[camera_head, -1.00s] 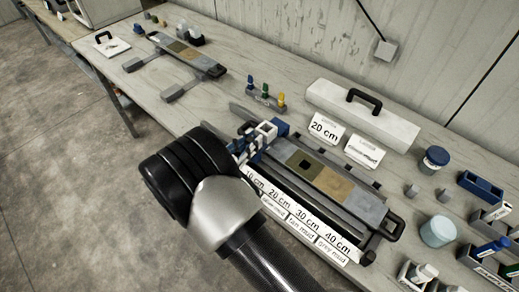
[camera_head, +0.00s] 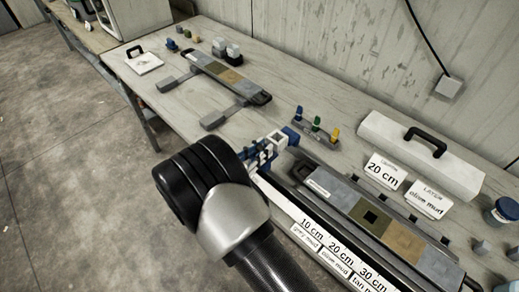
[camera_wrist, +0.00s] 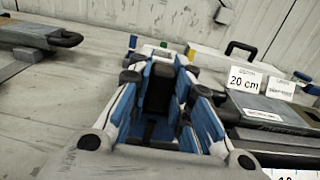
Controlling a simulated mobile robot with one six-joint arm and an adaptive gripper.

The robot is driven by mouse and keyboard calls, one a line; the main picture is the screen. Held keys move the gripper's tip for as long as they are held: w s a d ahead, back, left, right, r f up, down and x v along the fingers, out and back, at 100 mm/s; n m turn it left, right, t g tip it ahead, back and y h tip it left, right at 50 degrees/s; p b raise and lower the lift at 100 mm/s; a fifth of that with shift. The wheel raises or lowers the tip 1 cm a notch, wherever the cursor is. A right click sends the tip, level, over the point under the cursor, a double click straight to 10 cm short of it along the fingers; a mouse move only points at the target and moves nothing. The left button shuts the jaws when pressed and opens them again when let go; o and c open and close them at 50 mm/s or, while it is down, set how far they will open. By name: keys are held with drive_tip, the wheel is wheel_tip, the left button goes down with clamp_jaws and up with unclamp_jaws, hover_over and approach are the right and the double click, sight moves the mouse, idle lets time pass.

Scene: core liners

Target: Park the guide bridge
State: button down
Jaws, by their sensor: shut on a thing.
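The guide bridge (camera_head: 277,141) is a small white frame with a blue block on its right side. In the head view it is at the left end of the near core liner rack (camera_head: 315,205), with my gripper (camera_head: 262,154) right against it. My gripper's white and blue fingers (camera_wrist: 163,100) are shut on the bridge, whose blue and dark parts show between them in the wrist view. Its lower side is hidden, so I cannot tell whether it touches the rack. The core in the rack has grey, olive and tan sections, with a dark square hole in the olive one.
A second core rack (camera_head: 224,75) lies farther left on the bench. A stand with blue, green and yellow pegs (camera_head: 315,127) is just behind the bridge. Cards reading 20 cm (camera_head: 384,171) and olive mud (camera_head: 428,199) stand before a long white handled case (camera_head: 415,150).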

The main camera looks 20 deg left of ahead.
drive_tip(key=shift+a, duration=0.2)
drive_tip(key=c, duration=1.4)
unclamp_jaws()
drive_tip(key=shift+c, duration=0.2)
drive_tip(key=shift+w, duration=0.1)
drive_tip(key=v, duration=1.2)
drive_tip(key=shift+d, duration=0.1)
